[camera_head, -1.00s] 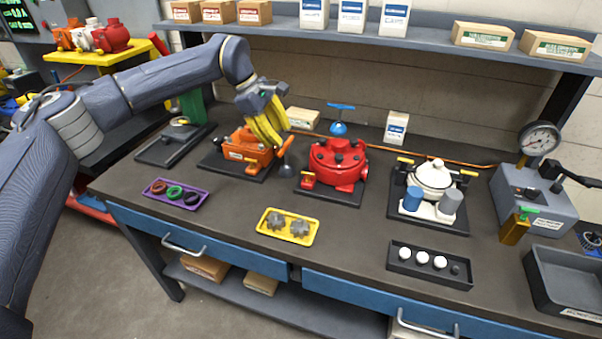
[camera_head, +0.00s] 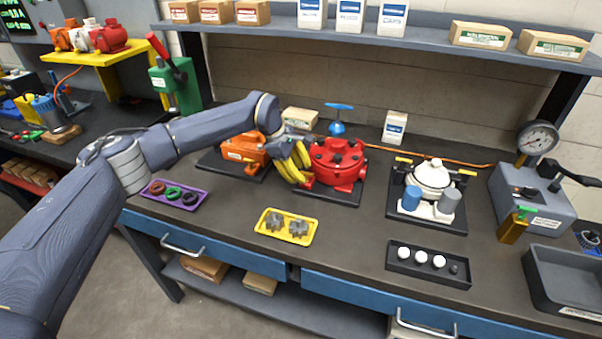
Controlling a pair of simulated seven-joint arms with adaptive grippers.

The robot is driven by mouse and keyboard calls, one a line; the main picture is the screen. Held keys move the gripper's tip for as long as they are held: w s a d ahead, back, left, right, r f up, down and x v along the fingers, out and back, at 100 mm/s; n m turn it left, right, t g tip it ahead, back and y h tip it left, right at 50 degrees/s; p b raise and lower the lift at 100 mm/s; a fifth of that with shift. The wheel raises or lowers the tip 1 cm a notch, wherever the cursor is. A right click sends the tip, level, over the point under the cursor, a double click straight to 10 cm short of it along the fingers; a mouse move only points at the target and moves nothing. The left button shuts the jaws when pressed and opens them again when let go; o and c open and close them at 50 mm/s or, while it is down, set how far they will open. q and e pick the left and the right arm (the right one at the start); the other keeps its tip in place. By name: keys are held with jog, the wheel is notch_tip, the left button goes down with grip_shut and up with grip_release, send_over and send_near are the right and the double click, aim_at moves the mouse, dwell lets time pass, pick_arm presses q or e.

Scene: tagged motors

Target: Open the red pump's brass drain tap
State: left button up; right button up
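The red pump (camera_head: 338,160) stands on a dark plate on the bench, with a blue T-handled valve (camera_head: 338,128) behind it. My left gripper (camera_head: 302,178) has yellow fingers and points down at the pump's left front side, by a small red fitting low on the pump. The fingertips look very close to or touching this fitting. I cannot make out the brass drain tap; the fingers cover that side of the pump. The fingers overlap in this view, so their gap does not show. My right gripper is out of view.
An orange pump (camera_head: 245,149) stands close left of my gripper, and a white pump (camera_head: 433,180) stands to the right. A yellow tray (camera_head: 266,232) with grey parts and a purple tray (camera_head: 150,185) with rings lie in front. The bench between the red and white pumps is clear.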

pick_arm(q)
jog(key=shift+d+f, duration=0.15)
jog(key=shift+f, duration=0.25)
jog(key=shift+o, duration=0.2)
grip_shut()
